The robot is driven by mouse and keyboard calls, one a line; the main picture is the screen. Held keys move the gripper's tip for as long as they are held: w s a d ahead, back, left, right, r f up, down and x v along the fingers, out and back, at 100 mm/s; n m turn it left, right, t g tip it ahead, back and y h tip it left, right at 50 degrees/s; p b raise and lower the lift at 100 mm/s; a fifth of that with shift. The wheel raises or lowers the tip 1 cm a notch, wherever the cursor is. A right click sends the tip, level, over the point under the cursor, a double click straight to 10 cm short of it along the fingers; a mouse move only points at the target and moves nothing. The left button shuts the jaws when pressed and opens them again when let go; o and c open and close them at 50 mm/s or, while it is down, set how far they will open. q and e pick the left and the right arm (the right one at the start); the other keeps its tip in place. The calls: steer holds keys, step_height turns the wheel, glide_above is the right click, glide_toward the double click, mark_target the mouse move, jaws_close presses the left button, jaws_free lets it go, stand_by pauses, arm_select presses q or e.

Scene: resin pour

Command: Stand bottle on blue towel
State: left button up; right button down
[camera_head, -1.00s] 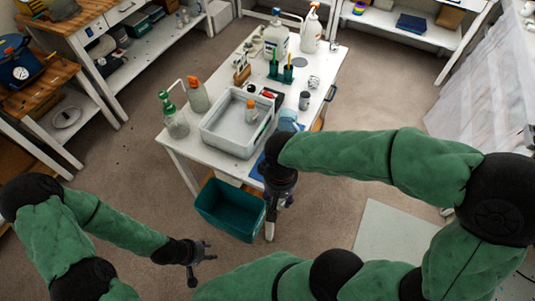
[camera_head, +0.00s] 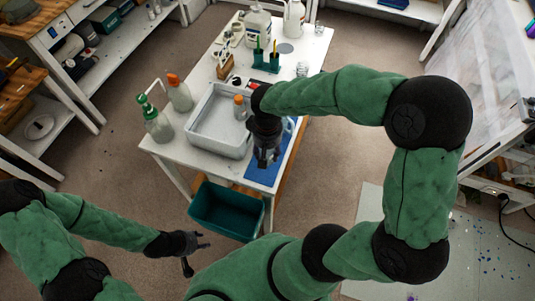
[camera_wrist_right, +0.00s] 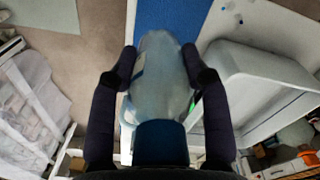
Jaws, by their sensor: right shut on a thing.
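The bottle (camera_wrist_right: 158,75) is a translucent grey-blue body with a dark blue part at its near end. In the right wrist view it lies between the two dark fingers of my right gripper (camera_wrist_right: 160,72), which is shut on it. The blue towel (camera_wrist_right: 172,14) shows beyond the bottle's far end. In the head view the towel (camera_head: 262,173) lies on the table's near right part, and my right gripper (camera_head: 266,160) hangs over it. The gripper hides the bottle there, and contact with the towel cannot be told. My left gripper (camera_head: 195,250) is open and empty, away from the table.
A white tub (camera_head: 207,143) stands left of the towel with an orange-capped bottle (camera_head: 240,107) in it. A green-pump bottle (camera_head: 156,121) and another orange-capped bottle (camera_head: 179,93) stand further left. A teal bin (camera_head: 226,213) is on the floor below the table's near edge.

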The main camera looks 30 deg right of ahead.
steer(key=w+f, duration=0.1)
steer(key=w+d+f+b, duration=0.1)
steer(key=f, duration=0.1)
steer(key=w+d+f, duration=0.1)
steer(key=shift+f, duration=0.4)
steer(key=shift+w+f+b, duration=0.15)
steer(key=shift+f+b, duration=0.7)
steer(key=shift+f, duration=0.7)
steer(key=shift+f, duration=0.1)
steer(key=c, duration=0.6)
jaws_free()
step_height(320, 180, up, 12)
steer(key=p, duration=0.4)
